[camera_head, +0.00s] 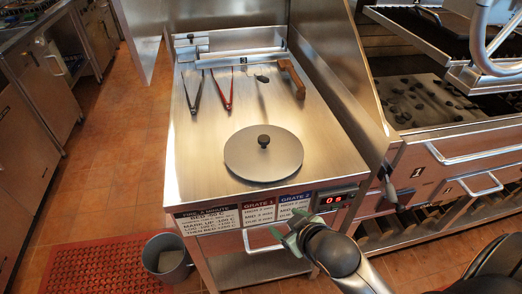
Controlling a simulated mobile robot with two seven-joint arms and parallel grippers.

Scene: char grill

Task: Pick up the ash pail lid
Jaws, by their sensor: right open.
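The ash pail lid (250,158), a round flat grey disc with a dark knob (263,141) in its middle, lies flat on the steel worktable (195,150) near its front edge. My right gripper (287,230) is open and empty, with greenish fingers. In the picture it sits below the lid, over the table's front panel, apart from the lid. My left gripper is not in view.
Two pairs of tongs (194,92) (222,90), a small dark-headed tool (262,79) and a wooden-handled tool (292,78) lie behind the lid. A grey pail (166,258) stands on the floor at left. A charcoal grill (420,100) stands at right.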

